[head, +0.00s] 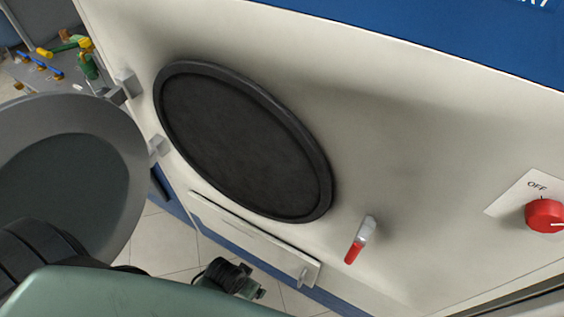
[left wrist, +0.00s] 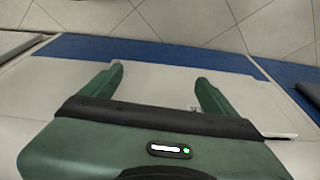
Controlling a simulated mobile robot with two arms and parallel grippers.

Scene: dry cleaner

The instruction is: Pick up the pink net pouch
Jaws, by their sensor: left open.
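No pink net pouch shows in either view. My left gripper (left wrist: 160,75) is open in the left wrist view, its two green fingers spread with nothing visible between them. Beyond the fingers are a pale panel and a blue band. In the head view my green arm covers the bottom left, and a black and green part of my arm shows low in front of the machine; its fingers cannot be made out. My right gripper is not in view.
A white machine (head: 430,170) with a dark round port (head: 240,140) fills the head view. Its grey round door (head: 70,190) stands open at left. A red-tipped handle (head: 358,245), a red knob (head: 544,215) and a low panel (head: 250,240) show. Tiled floor (left wrist: 190,18) is clear.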

